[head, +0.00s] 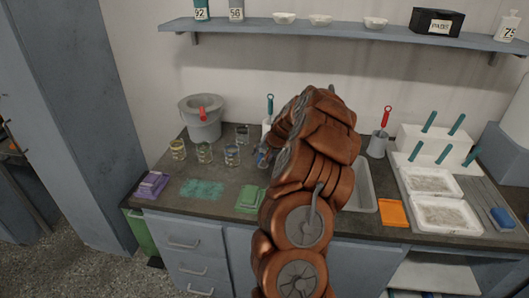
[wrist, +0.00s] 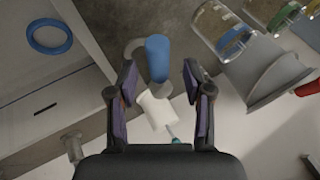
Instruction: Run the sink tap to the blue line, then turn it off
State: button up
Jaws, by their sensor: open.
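My gripper (wrist: 160,75) is open, with its two fingers apart. In the wrist view a blue, rounded handle (wrist: 157,52), apparently the tap's, stands between and just beyond the fingertips; I cannot tell whether they touch it. A small bit of blue also shows beside my arm in the head view (head: 262,159). The pale sink basin (wrist: 87,88) is at left in the wrist view, with a blue ring (wrist: 49,36) inside it. In the head view my arm hides the tap and much of the sink (head: 364,190). No water stream is visible.
Glass beakers (head: 232,155) and a grey bucket (head: 203,128) stand left of my arm. A holder with a red-handled tool (head: 378,145), an orange mat (head: 392,213) and white trays (head: 430,182) are to the right. A shelf (head: 330,34) runs above.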

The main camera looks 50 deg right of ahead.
grip_shut()
dwell(0.4)
dwell(0.5)
